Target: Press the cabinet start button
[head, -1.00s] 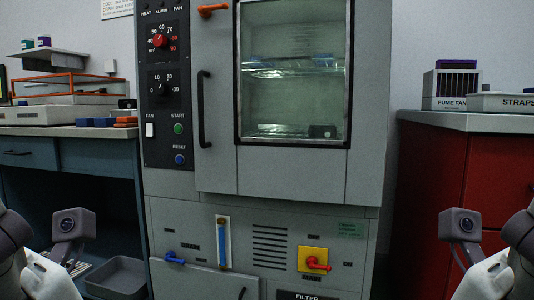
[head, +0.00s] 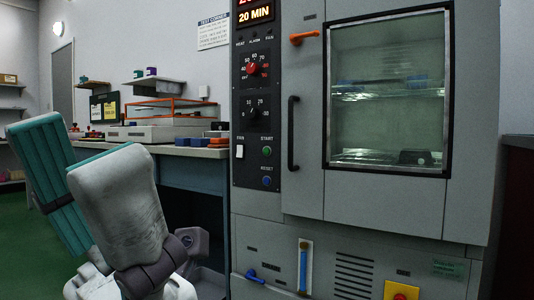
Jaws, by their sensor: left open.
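The cabinet (head: 375,205) is a tall grey unit with a window door. Its dark control panel (head: 252,190) is on the left side. The start button (head: 267,152) is green, low on that panel under the START label, with the blue reset button (head: 267,182) below it. My left gripper (head: 71,148) is raised at the lower left, close to the camera. Its two thick fingers with teal pads are spread and empty. It is left of the panel in the picture and apart from the buttons. My right gripper is out of view.
A white fan switch (head: 240,151) sits left of the start button. A black door handle (head: 293,133) and an orange latch (head: 304,37) stand out nearby. A workbench (head: 190,152) with boxes is left of the cabinet. Green floor (head: 25,248) is clear at far left.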

